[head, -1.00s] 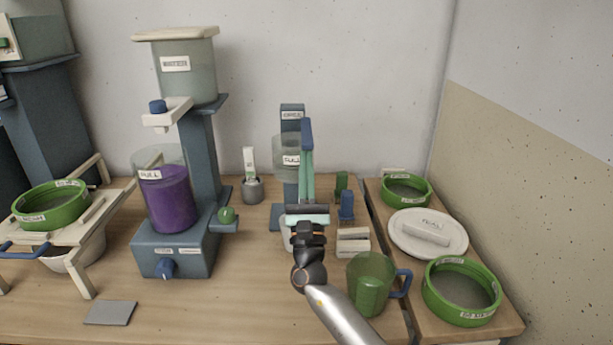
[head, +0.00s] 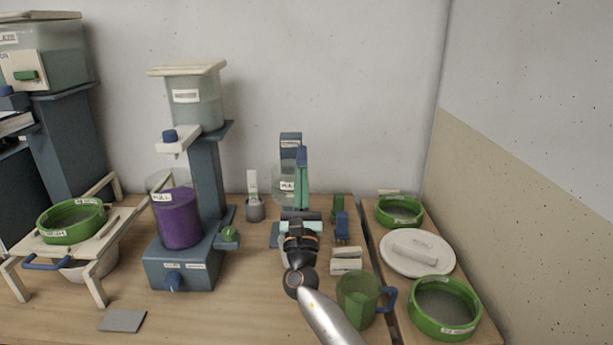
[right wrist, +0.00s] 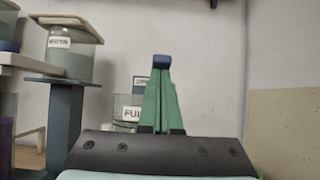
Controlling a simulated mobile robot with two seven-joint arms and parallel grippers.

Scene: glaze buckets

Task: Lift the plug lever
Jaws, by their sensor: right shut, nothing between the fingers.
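My right gripper (head: 301,156) stands upright in the middle of the head view, its green, blue-tipped fingers together and empty. It also shows in the right wrist view (right wrist: 161,66). It overlaps a small blue stand (head: 290,140) with a clear container (head: 280,172) labelled FULL; I see no clear contact. No part is marked as the plug lever. One candidate is the blue knob (head: 169,135) on a white block under the left hopper (head: 195,100). My gripper is apart from both.
A green mug (head: 357,299) and a cream block (head: 346,262) are close to my right forearm. Green sieves and a white plate (head: 417,265) are on the right. A white rack (head: 95,243) with a green sieve (head: 72,219) stands left. The front middle bench is fairly clear.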

